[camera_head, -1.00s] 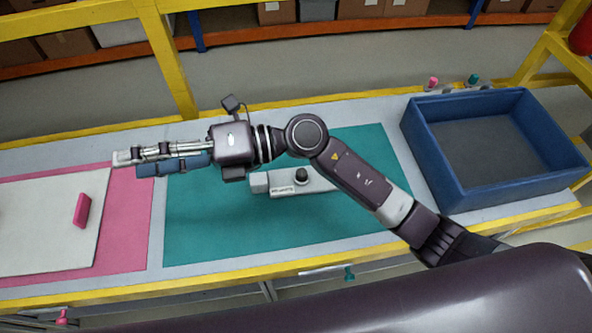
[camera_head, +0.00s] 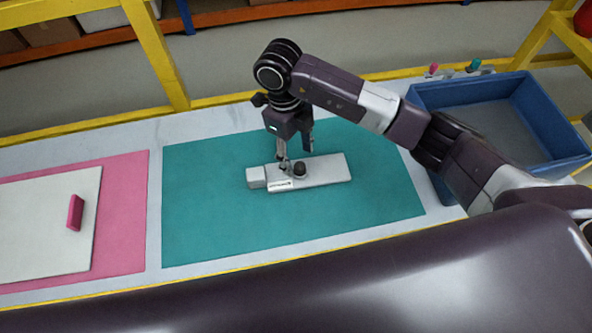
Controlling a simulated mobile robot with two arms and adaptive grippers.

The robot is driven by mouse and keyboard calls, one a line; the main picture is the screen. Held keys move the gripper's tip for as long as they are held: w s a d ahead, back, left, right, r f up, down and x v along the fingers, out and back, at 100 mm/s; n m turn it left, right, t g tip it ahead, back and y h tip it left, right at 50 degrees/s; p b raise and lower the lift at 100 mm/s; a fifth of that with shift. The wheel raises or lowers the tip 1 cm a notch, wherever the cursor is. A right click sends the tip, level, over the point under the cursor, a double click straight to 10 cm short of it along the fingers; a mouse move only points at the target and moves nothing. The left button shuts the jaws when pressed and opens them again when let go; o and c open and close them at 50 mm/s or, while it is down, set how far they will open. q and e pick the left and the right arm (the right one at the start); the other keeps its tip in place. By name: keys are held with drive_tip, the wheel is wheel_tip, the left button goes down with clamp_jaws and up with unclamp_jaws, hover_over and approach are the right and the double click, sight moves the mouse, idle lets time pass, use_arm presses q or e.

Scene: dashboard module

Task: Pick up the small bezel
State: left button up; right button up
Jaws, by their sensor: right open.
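A light grey module (camera_head: 325,170) lies on the teal mat (camera_head: 220,230), with a small block (camera_head: 257,177) at its left end, a black knob (camera_head: 299,169) and a labelled strip (camera_head: 280,185) on it. I cannot tell which piece is the small bezel. My right gripper (camera_head: 290,160) points down over the module, its fingers apart, beside the black knob. It hides part of the module's back edge; contact cannot be made out. My left gripper is not in view.
A blue bin (camera_head: 440,97) stands at the right end of the table. A pink block (camera_head: 75,212) lies on a white panel (camera_head: 45,250) over a pink mat (camera_head: 120,225) at the left. The teal mat's left half is clear.

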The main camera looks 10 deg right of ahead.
sight(299, 165)
drive_tip(key=f, duration=0.3)
drive_tip(key=f+p, duration=0.1)
drive_tip(key=shift+s+d+f, duration=0.2)
drive_tip(key=shift+s+d, duration=0.05)
drive_tip(key=shift+c, duration=0.3)
drive_tip(key=c, duration=1.4)
